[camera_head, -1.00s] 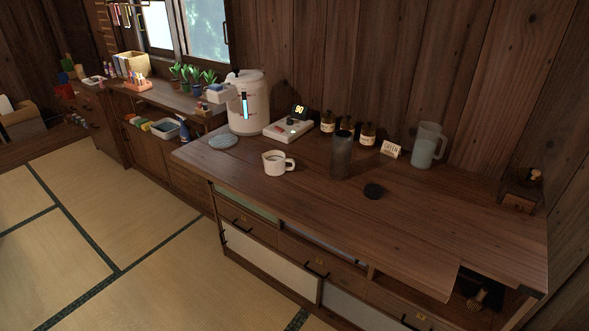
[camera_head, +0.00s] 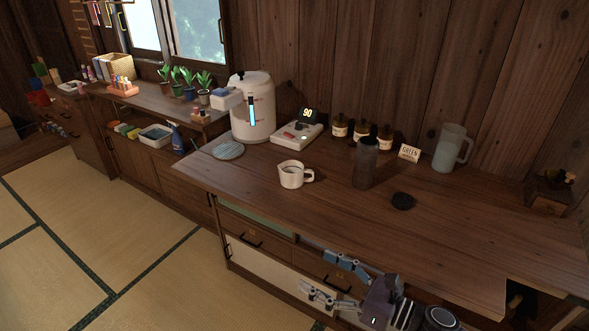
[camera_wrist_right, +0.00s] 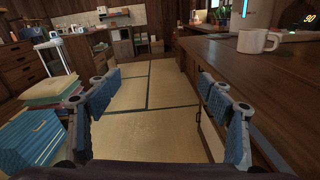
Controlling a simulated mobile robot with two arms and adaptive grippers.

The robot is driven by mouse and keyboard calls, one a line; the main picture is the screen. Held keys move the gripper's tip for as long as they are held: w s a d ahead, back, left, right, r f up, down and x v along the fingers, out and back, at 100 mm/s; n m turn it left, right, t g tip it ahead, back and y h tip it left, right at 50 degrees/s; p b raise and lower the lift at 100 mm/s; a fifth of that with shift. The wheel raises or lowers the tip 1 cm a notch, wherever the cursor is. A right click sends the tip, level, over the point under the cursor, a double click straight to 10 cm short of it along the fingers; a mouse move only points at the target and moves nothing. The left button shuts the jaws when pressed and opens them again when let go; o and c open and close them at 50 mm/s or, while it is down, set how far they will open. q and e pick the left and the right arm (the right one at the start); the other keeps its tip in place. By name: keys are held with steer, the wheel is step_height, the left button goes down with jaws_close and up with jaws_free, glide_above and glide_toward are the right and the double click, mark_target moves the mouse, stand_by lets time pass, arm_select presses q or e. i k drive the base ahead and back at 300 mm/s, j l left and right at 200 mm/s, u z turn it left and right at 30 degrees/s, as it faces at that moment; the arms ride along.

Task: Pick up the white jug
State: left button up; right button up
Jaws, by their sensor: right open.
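The white jug (camera_head: 291,175) stands upright on the wooden counter (camera_head: 240,182), near its front edge. Its handle points right. In the right wrist view the white jug (camera_wrist_right: 259,41) shows at the upper right, on the counter top. My right gripper (camera_head: 318,275) is in front of the counter's drawers, below and to the right of the jug in the head view. In the right wrist view my right gripper (camera_wrist_right: 160,80) has its blue fingers wide apart with only floor seen between them. It is apart from the jug. My left gripper is not in view.
A dark cylinder (camera_head: 365,163) and a black lid (camera_head: 402,201) stand right of the jug. A frosted pitcher (camera_head: 447,150) stands farther right.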

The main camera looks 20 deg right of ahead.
mark_target(291, 172)
steer(key=i+l, duration=0.35)
steer(key=i, duration=0.2)
steer(key=i+l, duration=0.4)
steer(key=i, duration=0.15)
